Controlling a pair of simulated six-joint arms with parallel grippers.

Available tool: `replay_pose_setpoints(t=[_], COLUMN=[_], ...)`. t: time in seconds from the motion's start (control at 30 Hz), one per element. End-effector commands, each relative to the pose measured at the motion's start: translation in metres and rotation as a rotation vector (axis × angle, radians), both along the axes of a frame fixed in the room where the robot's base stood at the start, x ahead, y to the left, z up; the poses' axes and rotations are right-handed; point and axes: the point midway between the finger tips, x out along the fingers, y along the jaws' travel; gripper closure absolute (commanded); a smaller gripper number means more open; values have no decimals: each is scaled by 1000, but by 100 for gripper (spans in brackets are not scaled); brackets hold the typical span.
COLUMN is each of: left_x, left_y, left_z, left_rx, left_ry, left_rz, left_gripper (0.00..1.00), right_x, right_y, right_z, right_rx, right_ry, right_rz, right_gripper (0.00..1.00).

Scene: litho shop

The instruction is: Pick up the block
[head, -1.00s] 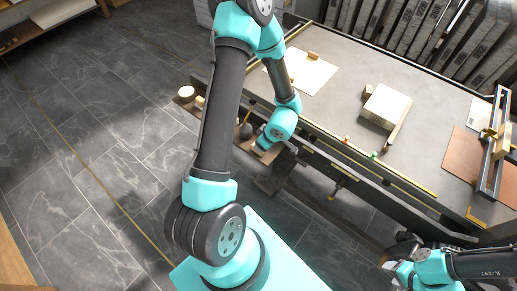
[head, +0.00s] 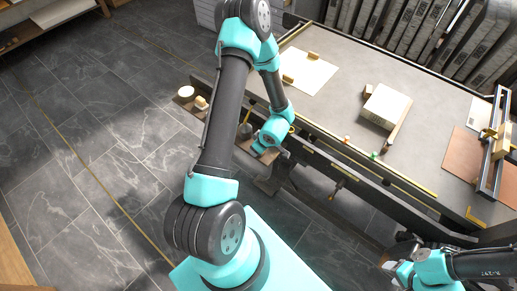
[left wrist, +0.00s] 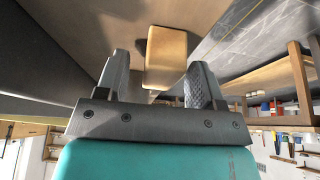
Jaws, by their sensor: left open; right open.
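A tan wooden block (left wrist: 166,58) lies on a brown wooden surface in the left wrist view, straight ahead of my left gripper (left wrist: 158,78). The left gripper is open, with its two fingers apart to either side of the block's near end; I cannot tell whether either touches it. In the head view my left wrist hides most of that gripper beside the low ledge at the table's front, and I cannot tell the block there for certain. My right gripper (head: 393,264) is at the lower right, away from the table top, with no block visible in it.
The grey table (head: 335,100) holds a sheet of paper (head: 304,72), a pale stack (head: 386,106) and a metal frame (head: 494,145) on a copper plate. A small pale piece (head: 201,102) and a round one (head: 186,91) are on the ledge. Open floor lies left.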

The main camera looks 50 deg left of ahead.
Motion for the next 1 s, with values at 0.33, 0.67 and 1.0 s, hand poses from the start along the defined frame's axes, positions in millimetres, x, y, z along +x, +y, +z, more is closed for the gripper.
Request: replay_pose_setpoints(t=[0.33, 0.67, 1.0], left_x=[0, 0, 0], left_y=[1, 1, 1], left_z=[-3, -3, -3], left_rx=[0, 0, 0], left_ry=[0, 0, 0], left_rz=[0, 0, 0], left_gripper=[38, 52, 84], right_x=[0, 0, 0], right_y=[0, 0, 0], right_z=[0, 0, 0], right_rx=[0, 0, 0], right_ry=[0, 0, 0], right_rz=[0, 0, 0], right_gripper=[50, 50, 50])
